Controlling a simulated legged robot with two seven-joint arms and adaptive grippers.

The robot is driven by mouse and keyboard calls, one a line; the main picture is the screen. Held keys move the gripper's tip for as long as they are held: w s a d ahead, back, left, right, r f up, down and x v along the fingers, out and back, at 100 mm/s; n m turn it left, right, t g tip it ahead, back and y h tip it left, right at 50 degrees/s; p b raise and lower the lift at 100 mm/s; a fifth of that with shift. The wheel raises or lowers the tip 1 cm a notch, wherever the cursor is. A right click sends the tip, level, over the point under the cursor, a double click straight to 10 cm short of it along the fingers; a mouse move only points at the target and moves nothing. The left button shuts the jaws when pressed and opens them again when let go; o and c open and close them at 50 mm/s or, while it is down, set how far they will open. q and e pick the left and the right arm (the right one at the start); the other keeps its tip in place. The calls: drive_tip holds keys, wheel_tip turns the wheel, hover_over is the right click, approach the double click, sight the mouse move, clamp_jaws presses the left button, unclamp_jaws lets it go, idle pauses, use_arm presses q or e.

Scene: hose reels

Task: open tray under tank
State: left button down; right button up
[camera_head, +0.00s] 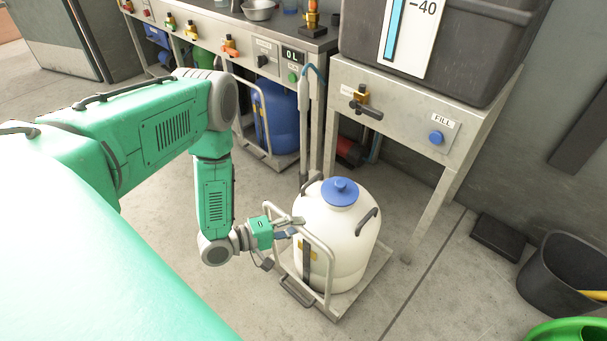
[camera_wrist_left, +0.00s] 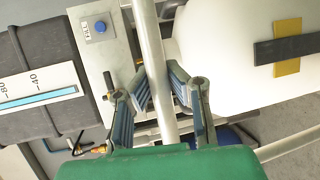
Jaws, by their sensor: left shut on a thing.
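A low metal tray (camera_head: 372,272) with a tubular handle frame (camera_head: 328,268) stands on the floor in front of the tank's stand. A white canister with a blue cap (camera_head: 338,220) sits on it. The dark grey tank (camera_head: 475,45) with a blue level gauge rests on the metal stand above; it shows sideways in the left wrist view (camera_wrist_left: 30,55). My left gripper (camera_head: 287,228) is at the tray's handle frame. In the left wrist view, its fingers (camera_wrist_left: 157,78) are closed around the frame's bar (camera_wrist_left: 150,40). My right gripper is not in view.
The stand (camera_head: 440,185) has a valve (camera_head: 362,102) and a blue FILL button (camera_head: 436,137). Left of it, a bench (camera_head: 262,45) has a blue canister (camera_head: 278,118) beneath. A black bucket (camera_head: 562,275) and a green tub (camera_head: 570,331) stand right. Floor in front is clear.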

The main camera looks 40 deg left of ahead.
use_arm(q)
drive_tip(key=shift+s+d+f, duration=0.1)
drive_tip(key=shift+s+f, duration=0.05)
drive_tip(key=shift+s, duration=0.1)
drive_tip(key=c, duration=1.7)
unclamp_jaws()
drive_tip(key=shift+o, duration=1.1)
drive_tip(key=shift+w, duration=0.1)
drive_tip(key=v, duration=1.2)
